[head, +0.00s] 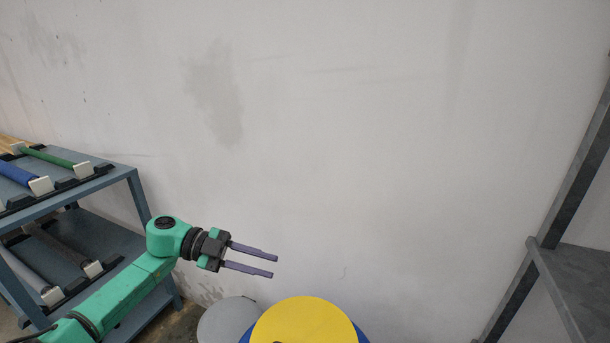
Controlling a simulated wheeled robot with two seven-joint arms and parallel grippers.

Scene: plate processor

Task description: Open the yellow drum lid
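The yellow drum lid (305,322) is at the bottom centre of the head view, lying on top of a blue drum (362,337). The lid looks flat and closed on the drum. Its near part is cut off by the picture's bottom edge. My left gripper (275,267) points right, with its two purple-grey fingers apart and nothing between them. In the picture it is above and left of the lid, not touching it. My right gripper is not in view.
A grey round lid (228,322) is left of the yellow one. A blue-grey shelf rack (137,195) with coloured rolls stands at the left. A dark metal rack (575,280) stands at the right. A bare wall (350,150) closes off the back.

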